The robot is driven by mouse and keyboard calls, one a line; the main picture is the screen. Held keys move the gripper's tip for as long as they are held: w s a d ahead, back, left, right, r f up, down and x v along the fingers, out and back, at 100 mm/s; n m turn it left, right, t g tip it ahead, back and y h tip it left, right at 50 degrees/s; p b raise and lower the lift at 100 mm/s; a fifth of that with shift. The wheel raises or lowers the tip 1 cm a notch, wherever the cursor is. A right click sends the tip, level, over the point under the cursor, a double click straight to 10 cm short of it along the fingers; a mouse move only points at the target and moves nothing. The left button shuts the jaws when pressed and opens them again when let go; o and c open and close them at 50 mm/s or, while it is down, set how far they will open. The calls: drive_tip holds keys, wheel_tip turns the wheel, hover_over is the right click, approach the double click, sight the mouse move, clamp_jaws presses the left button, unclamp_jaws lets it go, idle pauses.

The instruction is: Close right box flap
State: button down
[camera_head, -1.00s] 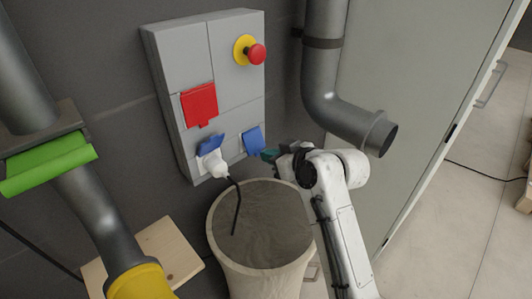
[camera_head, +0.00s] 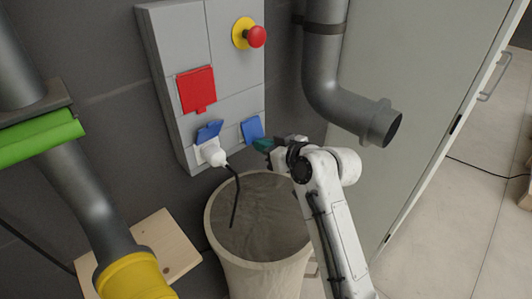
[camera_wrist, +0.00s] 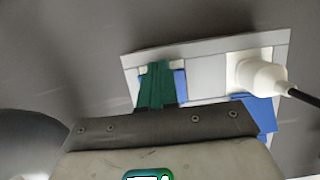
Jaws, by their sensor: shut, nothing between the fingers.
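The right blue box flap (camera_head: 252,129) is at the lower right of the grey wall panel (camera_head: 160,75). It looks nearly flat against the panel, but I cannot tell whether it is fully closed. My gripper (camera_head: 262,145) is shut and empty, its green fingertips at the flap's lower right edge. In the wrist view, the green fingers (camera_wrist: 158,70) cover the middle of the blue flap (camera_wrist: 181,84); its edges show on both sides. Contact is not clear. The left blue flap (camera_head: 209,130) stands raised above a white plug (camera_head: 213,153) with a black cable.
A red flap (camera_head: 197,90) and a red emergency button (camera_head: 257,36) are higher on the panel. A bin (camera_head: 215,240) stands below. A grey pipe (camera_head: 325,80) hangs close on the right, beside a cabinet (camera_head: 420,70). Another pipe (camera_head: 90,205) is at left.

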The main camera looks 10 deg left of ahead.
drive_tip(key=y+b, duration=0.1)
drive_tip(key=b, duration=0.2)
drive_tip(key=a+f+t+y+b, duration=0.1)
drive_tip(key=b, duration=0.3)
drive_tip(key=w+t+y+b, duration=0.1)
drive_tip(key=b, duration=0.3)
drive_tip(key=shift+w+a+f, duration=0.1)
drive_tip(key=shift+a+f, duration=0.2)
drive_tip(key=shift+f, duration=0.1)
drive_tip(key=shift+r+t+b, duration=0.15)
drive_tip(key=shift+t+b, duration=0.15)
drive_tip(key=shift+b, duration=0.1)
